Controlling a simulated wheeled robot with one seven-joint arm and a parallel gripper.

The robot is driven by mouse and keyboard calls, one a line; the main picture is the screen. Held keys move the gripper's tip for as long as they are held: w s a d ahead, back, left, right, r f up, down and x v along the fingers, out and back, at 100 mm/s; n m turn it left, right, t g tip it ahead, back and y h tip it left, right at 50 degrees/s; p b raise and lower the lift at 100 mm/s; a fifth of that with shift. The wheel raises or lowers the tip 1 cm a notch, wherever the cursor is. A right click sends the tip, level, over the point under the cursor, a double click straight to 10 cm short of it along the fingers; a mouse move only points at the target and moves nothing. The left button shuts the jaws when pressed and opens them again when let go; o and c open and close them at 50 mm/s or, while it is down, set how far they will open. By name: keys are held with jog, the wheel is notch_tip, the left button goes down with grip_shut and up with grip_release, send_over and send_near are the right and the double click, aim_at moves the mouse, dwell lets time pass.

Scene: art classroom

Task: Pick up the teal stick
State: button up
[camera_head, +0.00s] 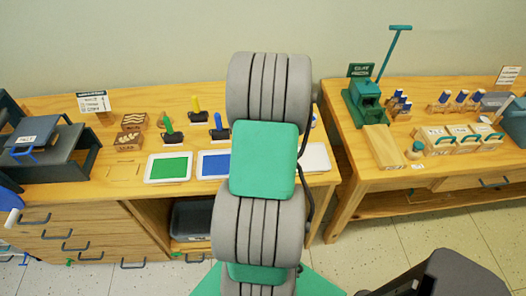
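A teal stick (388,56) with a short crossbar on top rises at a slant from the rear right table, in the camera_head view. Its lower end meets or passes behind a dark green block-like device (366,97); I cannot tell whether it is fixed there. My grey and green arm stands upright in the middle of the view, left of the stick and apart from it. I make out no gripper fingers. A dark shape at the bottom right edge may be part of my own body.
The left table (112,186) holds green and blue pads, stamps, wooden blocks and a dark tray rack (60,170). The right table (362,186) holds a wooden ramp (383,147), pale boxes (465,140) and blue-topped pegs. A narrow gap separates the tables. Floor shows in front.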

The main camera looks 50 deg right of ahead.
grip_shut()
dwell(0.3)
dwell(0.4)
